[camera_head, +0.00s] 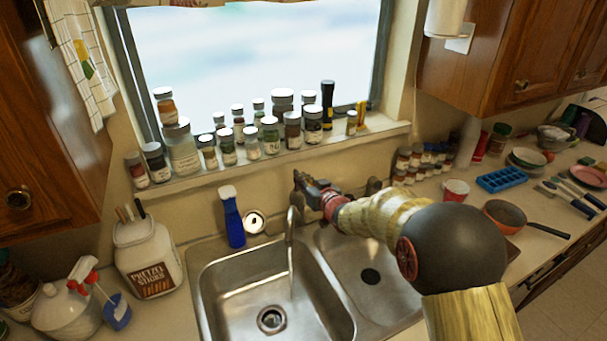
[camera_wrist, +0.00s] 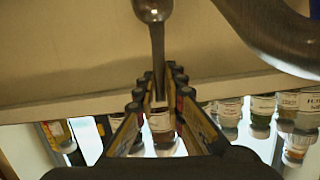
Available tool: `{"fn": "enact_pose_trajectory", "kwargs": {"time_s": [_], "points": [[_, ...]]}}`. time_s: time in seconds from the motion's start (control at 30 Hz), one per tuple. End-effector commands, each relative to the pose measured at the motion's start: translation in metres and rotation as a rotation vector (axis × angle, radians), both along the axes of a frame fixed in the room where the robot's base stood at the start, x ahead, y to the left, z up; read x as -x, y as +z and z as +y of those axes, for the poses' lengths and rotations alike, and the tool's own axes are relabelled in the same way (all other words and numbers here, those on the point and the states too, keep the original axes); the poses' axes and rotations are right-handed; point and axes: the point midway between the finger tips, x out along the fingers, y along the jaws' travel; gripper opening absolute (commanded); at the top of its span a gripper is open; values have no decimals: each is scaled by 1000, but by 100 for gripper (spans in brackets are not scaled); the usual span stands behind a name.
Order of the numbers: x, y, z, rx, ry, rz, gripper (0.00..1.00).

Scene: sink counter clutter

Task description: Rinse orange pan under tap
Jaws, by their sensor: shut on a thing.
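The orange pan (camera_head: 505,213) sits on the counter right of the sink, its dark handle pointing right. The metal tap (camera_head: 291,228) rises behind the sink, its spout over the left basin. I cannot tell whether the thin line below it is water. My gripper (camera_head: 302,184) is at the top of the tap. In the wrist view my gripper (camera_wrist: 158,88) has its fingers closed around the thin end of the metal tap lever (camera_wrist: 155,32). The curved spout (camera_wrist: 275,38) shows at the upper right there.
The left basin (camera_head: 245,278) and right basin (camera_head: 395,290) look empty. Several jars line the window sill (camera_head: 205,181) behind. A cup (camera_head: 456,190) and blue ice tray (camera_head: 501,180) stand near the pan.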

Motion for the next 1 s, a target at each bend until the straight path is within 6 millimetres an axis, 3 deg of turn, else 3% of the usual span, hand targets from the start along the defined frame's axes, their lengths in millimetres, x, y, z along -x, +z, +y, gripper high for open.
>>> {"fn": "enact_pose_trajectory", "kwargs": {"time_s": [0.43,0.47,0.73,1.0], "points": [[-2,0,0,13,-2,19,0],[-2,0,0,13,-2,19,13],[-2,0,0,13,-1,18,28],[-1,1,0,12,-1,17,28]]}}
